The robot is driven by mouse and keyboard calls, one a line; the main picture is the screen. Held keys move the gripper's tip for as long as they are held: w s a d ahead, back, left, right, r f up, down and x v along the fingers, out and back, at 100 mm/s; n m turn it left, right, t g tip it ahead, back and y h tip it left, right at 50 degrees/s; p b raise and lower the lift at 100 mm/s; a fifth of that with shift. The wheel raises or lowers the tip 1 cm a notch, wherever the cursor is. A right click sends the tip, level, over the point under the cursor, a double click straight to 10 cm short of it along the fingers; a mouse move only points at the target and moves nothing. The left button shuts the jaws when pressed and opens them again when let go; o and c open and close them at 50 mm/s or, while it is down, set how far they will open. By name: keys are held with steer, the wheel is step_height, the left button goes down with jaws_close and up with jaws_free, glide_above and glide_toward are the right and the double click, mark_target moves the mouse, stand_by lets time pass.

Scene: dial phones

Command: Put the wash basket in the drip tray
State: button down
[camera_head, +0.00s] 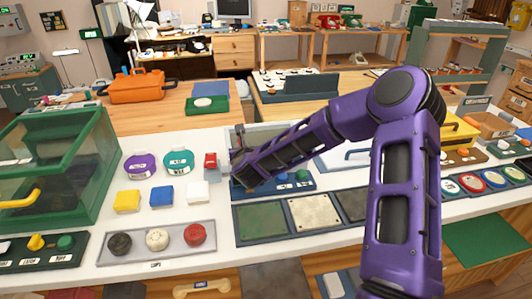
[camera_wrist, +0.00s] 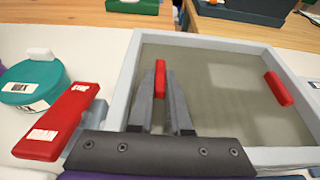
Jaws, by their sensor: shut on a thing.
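My gripper (camera_wrist: 160,88) is shut on a small upright red grip (camera_wrist: 160,77), which looks like a handle of the wash basket. A matching red grip (camera_wrist: 277,88) shows at the right side of the grey-walled box (camera_wrist: 128,82). The basket's body cannot be told apart from the box's dull grey-brown inside. In the head view my gripper (camera_head: 238,170) is at the front left of this box (camera_head: 262,129), and my forearm hides much of it. I cannot tell for sure which thing is the drip tray; a shallow white tray (camera_head: 325,162) lies partly hidden behind my arm.
A red labelled block (camera_wrist: 60,120) and a teal round piece (camera_wrist: 30,85) are close left of my gripper. A green-framed clear case (camera_head: 55,165) stands at the left. A grey tray (camera_head: 118,262) with round knobs and a three-plate panel (camera_head: 262,241) lie in front.

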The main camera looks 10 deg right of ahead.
stand_by(0.3)
step_height(320, 180, up, 10)
steer(key=shift+f+p, duration=0.1)
steer(key=shift+p, duration=0.8)
steer(key=shift+s, duration=0.15)
